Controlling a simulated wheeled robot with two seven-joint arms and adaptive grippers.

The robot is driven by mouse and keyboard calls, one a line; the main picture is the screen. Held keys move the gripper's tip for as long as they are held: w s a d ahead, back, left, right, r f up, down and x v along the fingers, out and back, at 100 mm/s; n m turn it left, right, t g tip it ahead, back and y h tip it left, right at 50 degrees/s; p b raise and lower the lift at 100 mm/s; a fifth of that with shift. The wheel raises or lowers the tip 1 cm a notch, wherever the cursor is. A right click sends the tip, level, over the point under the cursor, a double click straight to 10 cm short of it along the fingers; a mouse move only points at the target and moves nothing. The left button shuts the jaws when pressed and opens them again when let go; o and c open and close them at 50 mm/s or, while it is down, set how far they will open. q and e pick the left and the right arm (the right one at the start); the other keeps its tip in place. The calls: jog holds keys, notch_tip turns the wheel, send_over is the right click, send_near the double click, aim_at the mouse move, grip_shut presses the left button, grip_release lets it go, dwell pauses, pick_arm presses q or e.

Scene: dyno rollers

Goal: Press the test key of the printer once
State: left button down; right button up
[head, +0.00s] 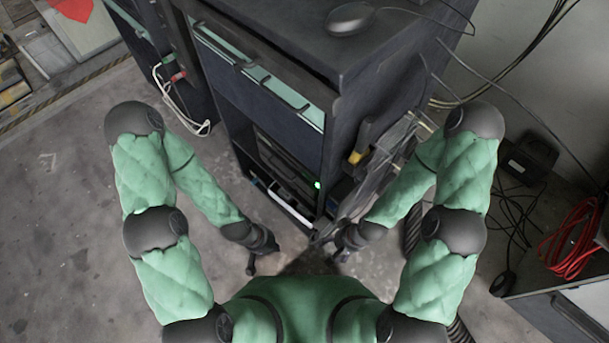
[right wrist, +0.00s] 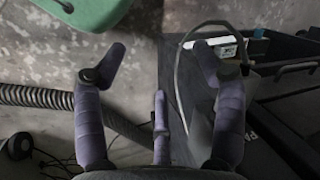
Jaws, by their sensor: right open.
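A dark device with a small green light (head: 317,185) sits in the lower opening of the dark cabinet (head: 278,60); I cannot tell whether it is the printer, and no test key is legible. A white strip (head: 290,205) shows below it. My left gripper (head: 258,262) hangs in front of the cabinet's base, too small to read its jaws. My right gripper (head: 341,248) is near the cabinet's lower front corner. In the right wrist view its fingers (right wrist: 157,62) are wide apart with nothing between them. A white item with a greenish patch (right wrist: 222,45) lies behind its right finger.
A computer mouse (head: 350,18) lies on the cabinet top. Cables and a yellow-handled tool (head: 358,150) are at its right side. A ribbed hose (right wrist: 40,96) and a coiled red cable (head: 575,245) are also near. The floor (head: 70,210) at left is clear.

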grip_shut()
dwell(1.1)
